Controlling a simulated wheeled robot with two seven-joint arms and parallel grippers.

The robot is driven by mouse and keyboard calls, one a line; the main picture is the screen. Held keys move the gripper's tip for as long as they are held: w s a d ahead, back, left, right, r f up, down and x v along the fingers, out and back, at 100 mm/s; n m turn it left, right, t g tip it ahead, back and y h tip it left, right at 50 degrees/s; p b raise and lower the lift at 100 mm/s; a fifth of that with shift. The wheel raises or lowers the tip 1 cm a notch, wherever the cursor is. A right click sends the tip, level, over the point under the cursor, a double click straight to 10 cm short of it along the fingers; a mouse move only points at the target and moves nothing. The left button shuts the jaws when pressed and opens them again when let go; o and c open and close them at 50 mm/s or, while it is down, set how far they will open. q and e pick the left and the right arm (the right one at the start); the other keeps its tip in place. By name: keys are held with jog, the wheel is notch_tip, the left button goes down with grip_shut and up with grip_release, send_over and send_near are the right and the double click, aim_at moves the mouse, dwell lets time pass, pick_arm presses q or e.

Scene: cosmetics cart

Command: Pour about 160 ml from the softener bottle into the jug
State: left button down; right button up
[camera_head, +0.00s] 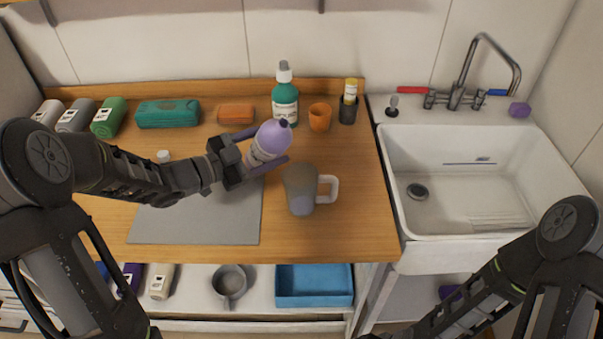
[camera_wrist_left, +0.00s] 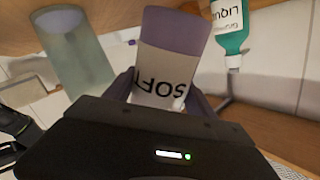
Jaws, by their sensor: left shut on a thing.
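The softener bottle (camera_head: 267,143) is lilac with a pale label and a dark opening at its top. My left gripper (camera_head: 262,153) is shut around its body and holds it tilted to the right, its top near the jug. The left wrist view shows the bottle (camera_wrist_left: 172,65) between the fingers, its label partly reading "SOFT". The jug (camera_head: 300,187) stands upright on the wooden counter, greyish and see-through, with a white handle on its right. It also shows in the left wrist view (camera_wrist_left: 75,65). No stream of liquid is visible. My right gripper is out of view.
A green liquid bottle (camera_head: 285,100), an orange cup (camera_head: 320,117) and a dark holder (camera_head: 348,110) stand behind the jug. A grey mat (camera_head: 200,225) lies front left. The sink (camera_head: 470,180) is at the right. The counter right of the jug is clear.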

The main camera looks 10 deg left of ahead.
aim_at(262, 127)
pick_arm(q)
jog(key=shift+d+f+m+b, duration=0.1)
jog(key=shift+f+m+b, duration=0.2)
jog(key=shift+m+b, duration=0.25)
jog(key=shift+w+a+f+m+y+b, duration=0.15)
jog(key=shift+a+f+m+y+b, duration=0.15)
jog(key=shift+m+b, duration=0.45)
jog(key=shift+w+a+r+m, duration=0.1)
jog(key=shift+w+r+m, duration=0.05)
jog(key=shift+r+m, duration=0.25)
jog(key=shift+w+a+r+m+y, duration=0.25)
jog(key=shift+a+r+m+y, duration=0.25)
jog(key=shift+r+m, duration=0.4)
jog(key=shift+w+a+f+m+y+b, duration=0.1)
jog(key=shift+a+m+y+b, duration=0.05)
jog(key=shift+m+b, duration=0.35)
jog(key=shift+w+a+m+y+b, duration=0.1)
jog(key=shift+m+y+b, duration=0.05)
jog(key=shift+m+b, duration=0.3)
jog(key=shift+s+d+r+m+t, duration=0.2)
jog(key=shift+r+m+t, duration=0.1)
jog(key=shift+r+m, duration=0.25)
jog(key=shift+d+r+b, duration=0.15)
jog(key=shift+r+b, duration=0.2)
jog(key=shift+b, duration=0.05)
jog(key=shift+r+m+y+b, duration=0.3)
jog(key=shift+r+m+b, duration=0.15)
jog(key=shift+r+m, duration=0.4)
